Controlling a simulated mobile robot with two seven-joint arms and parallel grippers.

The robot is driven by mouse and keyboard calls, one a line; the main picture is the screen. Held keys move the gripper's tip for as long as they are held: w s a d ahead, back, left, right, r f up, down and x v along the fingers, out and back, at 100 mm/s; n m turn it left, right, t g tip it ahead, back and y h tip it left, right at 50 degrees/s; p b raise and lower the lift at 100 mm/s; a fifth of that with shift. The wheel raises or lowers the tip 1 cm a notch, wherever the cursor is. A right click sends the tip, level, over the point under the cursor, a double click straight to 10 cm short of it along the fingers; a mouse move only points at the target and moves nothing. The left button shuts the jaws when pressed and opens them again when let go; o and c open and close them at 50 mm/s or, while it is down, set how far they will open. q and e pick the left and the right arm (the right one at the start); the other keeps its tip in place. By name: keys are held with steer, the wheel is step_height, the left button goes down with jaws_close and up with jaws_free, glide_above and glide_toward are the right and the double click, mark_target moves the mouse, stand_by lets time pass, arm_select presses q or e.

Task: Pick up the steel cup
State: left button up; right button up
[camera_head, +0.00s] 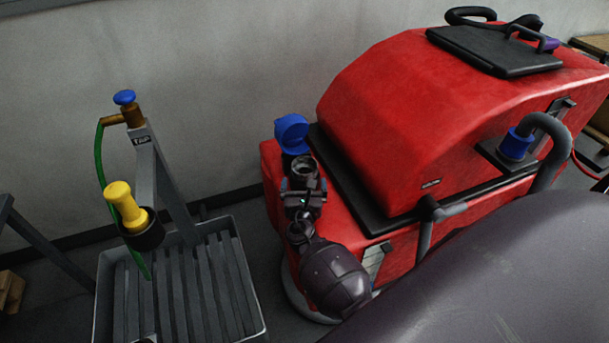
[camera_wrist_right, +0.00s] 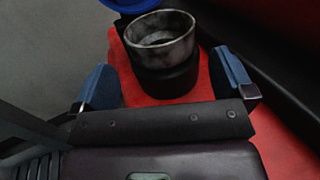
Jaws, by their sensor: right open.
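The steel cup (camera_head: 304,167) is a round, open-topped metal rim at the near left corner of the red scrubber. In the right wrist view the cup (camera_wrist_right: 162,38) sits upright on or in a black round part (camera_wrist_right: 168,78); I cannot tell which. My right gripper (camera_head: 303,197) is just in front of the cup in the head view. In the right wrist view its two blue-padded fingers (camera_wrist_right: 165,82) are spread wide, one to each side of the black part, with nothing held. My left gripper is not in view.
A blue cap (camera_head: 291,133) stands open right behind the cup. The red scrubber body (camera_head: 400,110) rises to the right. At left are a slatted grey tray (camera_head: 253,300), a tap post (camera_head: 165,185) and a yellow-handled item (camera_head: 125,206) in a black holder.

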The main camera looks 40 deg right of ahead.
mark_target(304, 176)
steer(key=shift+w+d+r, duration=0.25)
steer(key=shift+w+d, duration=0.1)
steer(key=shift+w, duration=0.1)
steer(key=x, duration=0.3)
steer(key=shift+w+d+r, duration=0.1)
steer(key=shift+w+r, duration=0.05)
steer(key=shift+r, duration=0.1)
steer(key=shift+w+d, duration=0.3)
steer(key=shift+w, duration=0.1)
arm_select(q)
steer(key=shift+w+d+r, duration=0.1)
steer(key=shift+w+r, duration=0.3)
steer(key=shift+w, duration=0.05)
arm_select(e)
steer(key=shift+c, duration=0.5)
steer(key=c, duration=0.7)
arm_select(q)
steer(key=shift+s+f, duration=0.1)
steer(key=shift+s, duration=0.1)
arm_select(e)
steer(key=shift+c, duration=0.3)
